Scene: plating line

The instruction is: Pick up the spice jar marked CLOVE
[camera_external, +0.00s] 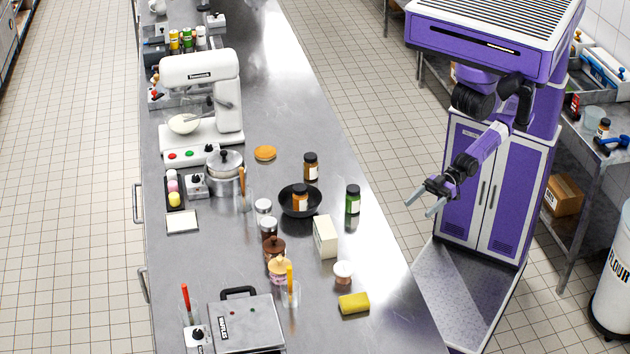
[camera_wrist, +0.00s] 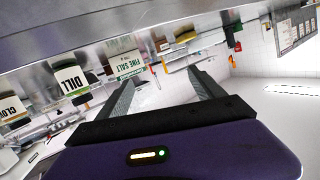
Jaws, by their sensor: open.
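The jar marked CLOVE (camera_wrist: 12,109) is cut off by the left edge of the tilted wrist view; its label is partly readable. A jar marked DILL (camera_wrist: 70,80) is beside it. In the external view, one brown jar (camera_external: 311,170) stands on the steel counter and another brown jar (camera_external: 300,200) is in the black pan (camera_external: 299,213). I cannot read their labels there, so I cannot tell which is CLOVE. My gripper (camera_external: 419,208) is open and empty, off the counter's right edge and apart from the jars. Its fingers (camera_wrist: 160,82) also show in the wrist view.
A green jar (camera_external: 353,201) stands near the counter's right edge. A cream carton (camera_external: 325,237), labelled FINE SALT in the wrist view (camera_wrist: 126,55), and a yellow sponge (camera_external: 354,303) are nearer the front. Bare counter (camera_external: 315,110) lies behind the jars.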

